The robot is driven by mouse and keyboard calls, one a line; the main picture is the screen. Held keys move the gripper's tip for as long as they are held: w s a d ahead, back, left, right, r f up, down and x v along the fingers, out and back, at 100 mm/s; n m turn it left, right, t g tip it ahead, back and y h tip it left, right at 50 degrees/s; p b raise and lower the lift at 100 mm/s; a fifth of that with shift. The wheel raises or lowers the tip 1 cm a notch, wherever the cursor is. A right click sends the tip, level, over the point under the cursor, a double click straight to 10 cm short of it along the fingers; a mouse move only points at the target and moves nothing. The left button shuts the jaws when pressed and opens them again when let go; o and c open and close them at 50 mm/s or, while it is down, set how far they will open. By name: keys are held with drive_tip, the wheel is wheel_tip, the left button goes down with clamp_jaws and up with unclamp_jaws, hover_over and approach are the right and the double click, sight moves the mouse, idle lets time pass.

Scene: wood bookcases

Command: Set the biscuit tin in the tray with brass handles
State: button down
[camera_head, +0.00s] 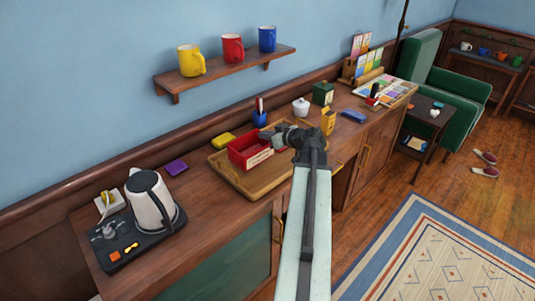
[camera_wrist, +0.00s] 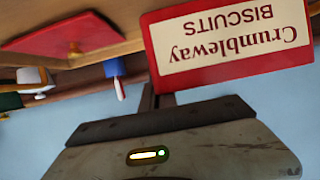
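The biscuit tin (camera_head: 241,158) is a red, box-shaped tin with a dark hollow showing at its top and a cream label on its front. In the wrist view the tin (camera_wrist: 228,78) fills the upper right, its "Crumbleway BISCUITS" label upside down. In the head view it appears within the wooden tray (camera_head: 264,188); I cannot tell if its base touches the tray floor. My gripper (camera_head: 272,138) is at the tin's right end. In the wrist view the fingers are mostly hidden behind the tin's edge, so their grip is unclear.
A flat red piece with a brass knob (camera_wrist: 70,35) lies nearby in the wrist view. A yellow item (camera_head: 223,140), blue pen cup (camera_head: 259,119), white jar (camera_head: 300,107) and yellow box (camera_head: 328,121) stand around the tray. A kettle (camera_head: 152,203) is at left.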

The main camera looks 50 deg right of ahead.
drive_tip(key=shift+f, duration=0.3)
wheel_tip(320, 180, down, 4)
drive_tip(key=b, duration=0.3)
drive_tip(key=shift+b, duration=0.35)
drive_tip(key=shift+r, duration=0.25)
drive_tip(key=shift+f, duration=0.15)
drive_tip(key=c, duration=1.7)
unclamp_jaws()
